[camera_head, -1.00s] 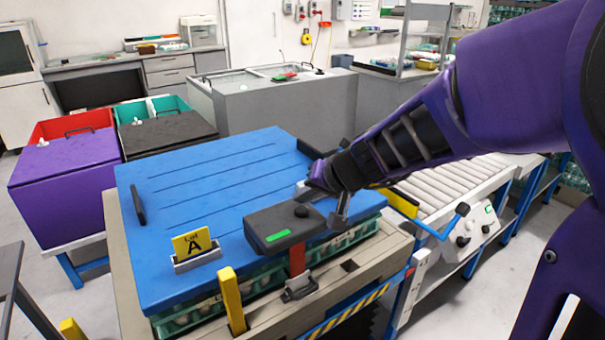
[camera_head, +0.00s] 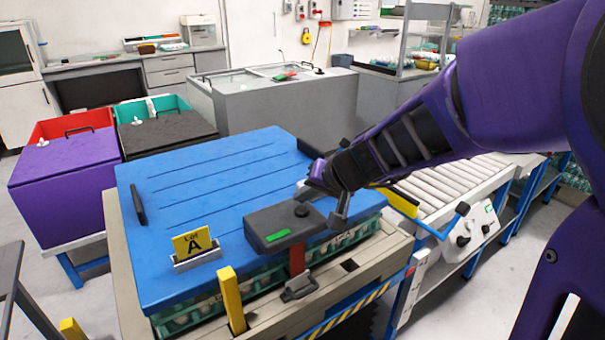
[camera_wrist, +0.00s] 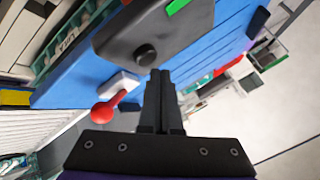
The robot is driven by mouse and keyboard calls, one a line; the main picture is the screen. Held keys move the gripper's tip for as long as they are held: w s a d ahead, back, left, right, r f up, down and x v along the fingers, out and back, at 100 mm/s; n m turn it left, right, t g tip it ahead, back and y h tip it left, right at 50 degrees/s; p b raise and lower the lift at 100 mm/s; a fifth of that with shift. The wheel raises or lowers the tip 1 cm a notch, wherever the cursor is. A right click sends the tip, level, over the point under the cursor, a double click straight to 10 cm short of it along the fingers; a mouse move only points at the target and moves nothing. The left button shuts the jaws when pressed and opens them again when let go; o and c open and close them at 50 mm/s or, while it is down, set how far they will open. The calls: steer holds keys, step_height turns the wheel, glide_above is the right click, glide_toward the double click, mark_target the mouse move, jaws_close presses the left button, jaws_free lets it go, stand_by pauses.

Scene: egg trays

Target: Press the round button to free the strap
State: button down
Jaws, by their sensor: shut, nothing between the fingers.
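The round black button (camera_head: 302,210) sits on top of a dark grey box (camera_head: 262,222) at the front of the blue lid (camera_head: 215,200). A green bar is lit on the box. A red strap (camera_head: 297,258) runs down from the box to a metal buckle (camera_head: 299,289). My gripper is shut and empty; in the wrist view its fingers (camera_wrist: 160,74) point at the box, with the button (camera_wrist: 146,54) just beyond and slightly left of the tips. Contact cannot be told. In the head view my wrist hides most of the fingers.
A lever with a red ball (camera_wrist: 103,112) stands close left of the fingers in the wrist view. Green egg trays (camera_head: 345,240) lie under the lid. A yellow post (camera_head: 231,300) and a Lot A sign (camera_head: 193,243) stand left of the box. A roller conveyor (camera_head: 455,190) lies right.

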mark_target(304, 212)
steer(key=shift+f, duration=0.15)
stand_by(0.7)
steer(key=shift+f, duration=0.25)
steer(key=shift+f, duration=0.6)
stand_by(0.6)
steer(key=shift+r+p, duration=0.65)
steer(key=shift+r, duration=0.35)
steer(key=shift+r+p, duration=1.9)
steer(key=shift+r, duration=0.65)
